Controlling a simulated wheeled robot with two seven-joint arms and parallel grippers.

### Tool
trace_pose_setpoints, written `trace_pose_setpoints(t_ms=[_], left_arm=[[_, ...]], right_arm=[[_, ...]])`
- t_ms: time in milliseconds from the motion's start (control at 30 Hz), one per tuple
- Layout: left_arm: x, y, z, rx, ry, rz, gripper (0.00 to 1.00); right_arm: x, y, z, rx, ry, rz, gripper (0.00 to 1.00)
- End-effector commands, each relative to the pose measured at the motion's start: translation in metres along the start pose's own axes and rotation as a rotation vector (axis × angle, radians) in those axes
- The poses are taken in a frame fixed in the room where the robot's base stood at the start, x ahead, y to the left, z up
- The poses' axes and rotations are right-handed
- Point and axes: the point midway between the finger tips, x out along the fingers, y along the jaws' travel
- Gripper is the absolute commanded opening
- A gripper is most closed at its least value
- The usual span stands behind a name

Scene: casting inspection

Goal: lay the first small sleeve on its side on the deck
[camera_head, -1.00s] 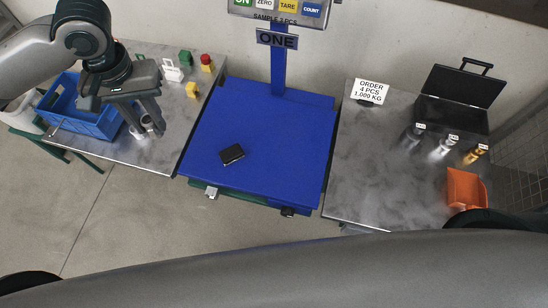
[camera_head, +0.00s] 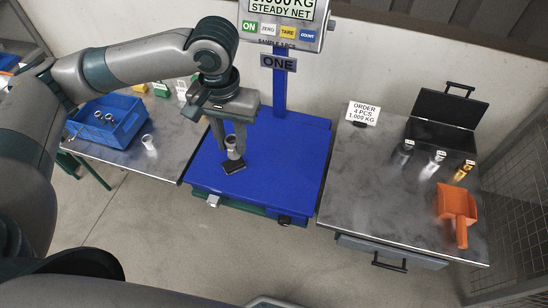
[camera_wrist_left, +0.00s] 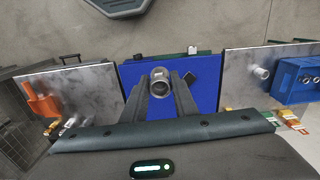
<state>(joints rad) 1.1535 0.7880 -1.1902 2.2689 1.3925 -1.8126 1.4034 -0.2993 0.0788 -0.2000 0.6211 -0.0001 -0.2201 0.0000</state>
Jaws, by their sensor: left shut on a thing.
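My left gripper (camera_head: 235,140) is over the blue scale deck (camera_head: 290,160), shut on a small grey metal sleeve (camera_head: 233,154). In the left wrist view the sleeve (camera_wrist_left: 160,82) sits between the two fingers (camera_wrist_left: 160,92), its open round end towards the camera. The sleeve looks roughly upright; I cannot tell whether its lower end touches anything. My right gripper is not in view.
Another sleeve (camera_head: 148,142) stands on the left table beside a blue crate (camera_head: 128,135) holding more sleeves. The scale post (camera_head: 280,90) rises behind the deck. The right table (camera_head: 345,190) holds an orange scoop (camera_head: 457,205) and a black case (camera_head: 440,135). Most of the deck is clear.

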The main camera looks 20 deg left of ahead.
Motion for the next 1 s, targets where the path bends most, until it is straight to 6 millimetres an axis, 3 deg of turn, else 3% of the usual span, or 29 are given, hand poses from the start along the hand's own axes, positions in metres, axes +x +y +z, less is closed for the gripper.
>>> trace_pose_setpoints(t_ms=[333, 533, 667, 800, 1000], left_arm=[[0.003, 0.002, -0.003, -0.001, 0.005, 0.000, 0.00], [0.024, 0.020, -0.023, -0.011, 0.043, 0.001, 0.00], [0.049, 0.043, -0.051, -0.028, 0.106, 0.002, 0.00], [0.082, 0.073, -0.095, -0.051, 0.222, -0.002, 0.00], [0.115, 0.102, -0.151, -0.077, 0.434, -0.014, 0.00]], right_arm=[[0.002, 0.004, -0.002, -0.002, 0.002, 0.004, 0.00], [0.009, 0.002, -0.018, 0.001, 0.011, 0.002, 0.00], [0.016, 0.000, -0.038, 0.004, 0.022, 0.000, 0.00], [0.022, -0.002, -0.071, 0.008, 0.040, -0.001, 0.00], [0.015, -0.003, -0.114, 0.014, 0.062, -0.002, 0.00]])
